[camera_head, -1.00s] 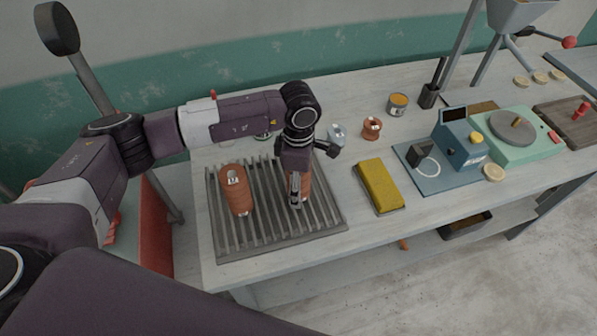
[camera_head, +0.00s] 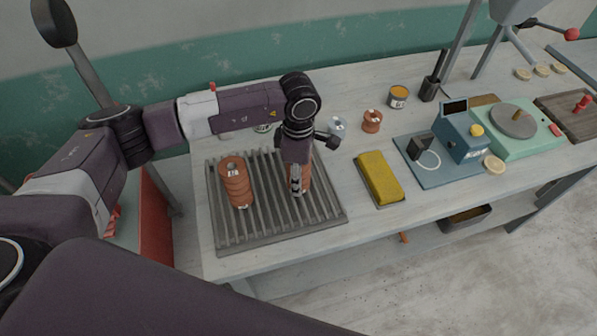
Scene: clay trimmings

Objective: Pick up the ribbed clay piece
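A ribbed reddish-brown clay piece (camera_head: 236,184) with a small pale label on top lies on the left part of a grey slatted rack (camera_head: 222,243). A second reddish-brown clay piece (camera_head: 307,175) is on the rack to its right, mostly hidden behind my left gripper, so I cannot tell its shape. My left gripper (camera_head: 296,188) points down at this second piece, its fingers in front of or beside it. I cannot tell whether the fingers are open or closed on it. My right gripper is not in view.
A yellow block (camera_head: 379,179) lies right of the rack. Behind are a copper-coloured spool (camera_head: 372,121) and a yellow-topped can (camera_head: 398,97). A blue device (camera_head: 459,138) and a green wheel unit (camera_head: 513,122) stand further right. A red panel (camera_head: 155,225) stands left of the table.

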